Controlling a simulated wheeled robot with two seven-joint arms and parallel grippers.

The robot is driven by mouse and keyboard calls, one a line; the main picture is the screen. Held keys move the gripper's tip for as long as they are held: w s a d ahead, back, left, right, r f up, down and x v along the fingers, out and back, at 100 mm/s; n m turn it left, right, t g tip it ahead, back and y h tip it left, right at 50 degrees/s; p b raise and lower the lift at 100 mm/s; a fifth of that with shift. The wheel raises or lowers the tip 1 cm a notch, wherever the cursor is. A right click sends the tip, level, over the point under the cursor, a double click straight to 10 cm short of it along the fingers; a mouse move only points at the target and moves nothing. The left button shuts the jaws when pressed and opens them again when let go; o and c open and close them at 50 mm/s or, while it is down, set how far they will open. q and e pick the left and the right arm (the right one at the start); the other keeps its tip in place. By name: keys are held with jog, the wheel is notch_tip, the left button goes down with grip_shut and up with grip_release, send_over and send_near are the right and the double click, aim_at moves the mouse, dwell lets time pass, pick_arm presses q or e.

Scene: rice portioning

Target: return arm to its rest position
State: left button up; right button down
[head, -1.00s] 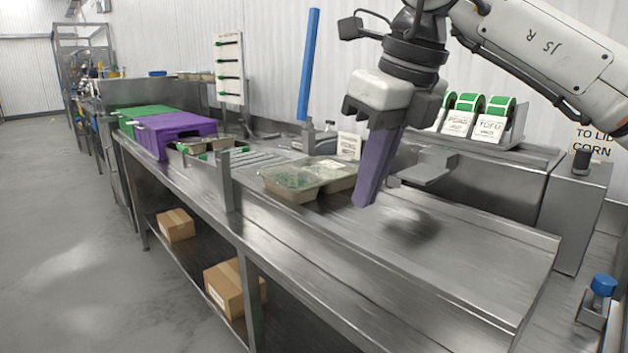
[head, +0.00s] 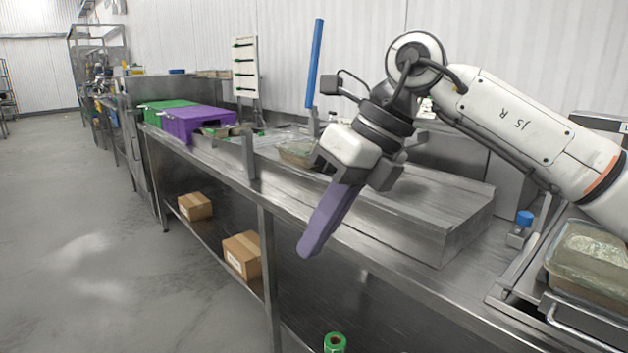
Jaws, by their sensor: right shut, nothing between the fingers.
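My right gripper (head: 308,250) has long purple fingers pressed together. It points down and to the left, in front of the steel counter's near edge, with nothing held. My right arm (head: 520,120) comes in from the right and bends at a raised joint above the counter. My left gripper is not in view.
The steel counter (head: 430,205) runs back to the left. A film-topped tray (head: 297,152) on it is partly hidden behind my gripper. Another filled tray (head: 592,255) is at the right. Purple (head: 197,122) and green crates stand farther back. Cardboard boxes (head: 242,253) lie on the lower shelf. Floor at left is clear.

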jog(key=s+a+f+m+g+y, duration=0.1)
jog(key=s+a+m+g+y, duration=0.1)
jog(key=s+a+y, duration=0.35)
jog(key=s+a+m+g+y, duration=0.2)
jog(key=a+m+y, duration=0.1)
jog(key=a+y, duration=0.5)
jog(key=w+d+f+m+t+y+p, duration=0.1)
jog(key=w+d+f+m+t, duration=0.25)
jog(key=m+t, duration=0.5)
jog(key=w+d+f+m+t, duration=0.3)
jog(key=d+m+t, duration=0.1)
jog(key=m+t, duration=0.5)
jog(key=d+f+m+t+h, duration=0.2)
jog(key=d+f+m+h, duration=0.3)
jog(key=f+m, duration=0.25)
jog(key=d+f+m+t+h, duration=0.1)
jog(key=d+f+m+h, duration=0.45)
jog(key=f, duration=0.25)
jog(key=s+d+f+m+g+h, duration=0.3)
jog(key=s+d+f+m+g, duration=0.1)
jog(key=s+f, duration=0.6)
jog(key=s+d+f+m+g+h+p, duration=0.1)
jog(key=s+d+f+m+g+h, duration=0.2)
jog(key=s+d+f, duration=0.3)
jog(key=s+f+g, duration=0.1)
jog(key=s+f, duration=0.3)
jog(key=f, duration=0.4)
jog(key=shift+s+d+m+h, duration=0.35)
jog(key=shift+d+h, duration=0.05)
jog(key=shift+f, duration=0.1)
